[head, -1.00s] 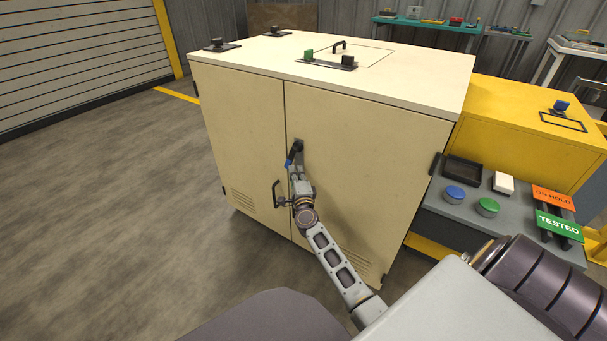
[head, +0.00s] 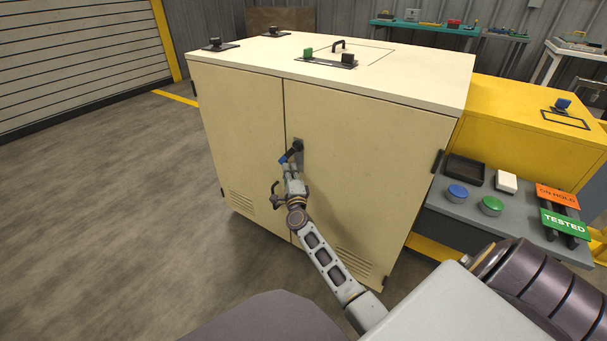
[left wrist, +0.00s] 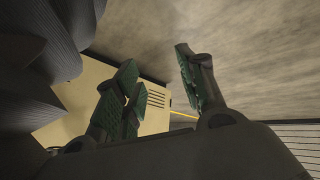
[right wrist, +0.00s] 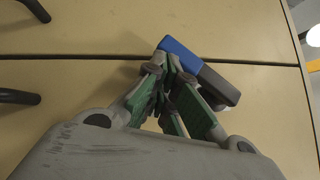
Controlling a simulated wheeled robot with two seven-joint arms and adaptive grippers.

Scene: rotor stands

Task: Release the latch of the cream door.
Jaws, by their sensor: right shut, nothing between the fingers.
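The cream door (head: 370,170) is the right-hand one of two front doors on a cream cabinet and looks closed. Its latch is a dark lever with a blue end (head: 286,157), pivoting on a grey plate near the seam and slanting down to the left across it. In the right wrist view the lever's blue end (right wrist: 182,56) and dark part (right wrist: 219,86) lie just beyond my fingertips. My right gripper (head: 290,168) is shut and empty, its tips against or very near the lever. My left gripper (left wrist: 155,62) is open and empty, away from the latch.
A dark pull handle (head: 275,195) sticks out from the left door, close beside my right gripper. A grey shelf (head: 465,210) with blue and green buttons, a tray and signs stands right of the cabinet. The floor at left (head: 100,210) is clear.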

